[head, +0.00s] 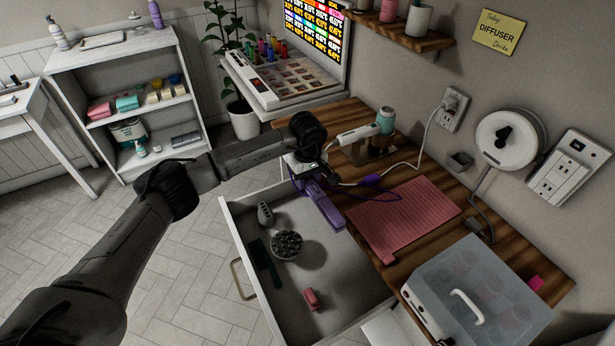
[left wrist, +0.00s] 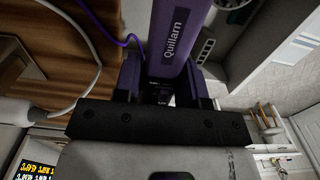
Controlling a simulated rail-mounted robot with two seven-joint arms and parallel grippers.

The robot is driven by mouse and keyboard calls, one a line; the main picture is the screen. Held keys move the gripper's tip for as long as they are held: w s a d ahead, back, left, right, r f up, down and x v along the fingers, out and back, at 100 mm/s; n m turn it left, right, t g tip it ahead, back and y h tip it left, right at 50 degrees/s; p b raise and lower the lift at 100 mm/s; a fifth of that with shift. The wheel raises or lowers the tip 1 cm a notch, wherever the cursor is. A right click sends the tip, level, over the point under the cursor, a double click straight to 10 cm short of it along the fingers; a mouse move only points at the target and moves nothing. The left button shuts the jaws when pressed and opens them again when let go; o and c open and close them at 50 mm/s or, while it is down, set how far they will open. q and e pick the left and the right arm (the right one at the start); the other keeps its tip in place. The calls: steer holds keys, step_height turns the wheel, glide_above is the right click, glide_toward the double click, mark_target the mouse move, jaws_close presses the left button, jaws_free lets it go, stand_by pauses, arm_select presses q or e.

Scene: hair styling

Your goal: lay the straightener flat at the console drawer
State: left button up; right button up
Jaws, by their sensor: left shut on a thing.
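The purple straightener (head: 325,208) is in my left gripper (head: 306,172), tilted over the back inner edge of the open console drawer (head: 318,262). In the left wrist view the purple straightener (left wrist: 170,42), marked "Quillarn", sits between the fingers of my left gripper (left wrist: 166,88), which is shut on it. A purple cord (head: 385,194) trails from it across the wooden console top (head: 420,165). The drawer holds a round dark diffuser-like piece (head: 287,244), a grey handled item (head: 265,214), a green comb (head: 266,263) and a pink clip (head: 312,299). My right gripper is out of view.
A pink ribbed mat (head: 405,216) lies on the console beside the drawer. A clear-lidded box (head: 475,297) stands at the near right. The drawer's right part has bare floor.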

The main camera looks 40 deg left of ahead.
mark_target(308, 224)
arm_select(q)
step_height(308, 224, down, 19)
steer(key=b, duration=1.3)
steer(key=o, duration=1.2)
steer(key=shift+o, duration=0.2)
steer(key=shift+f, duration=0.1)
step_height(308, 224, up, 14)
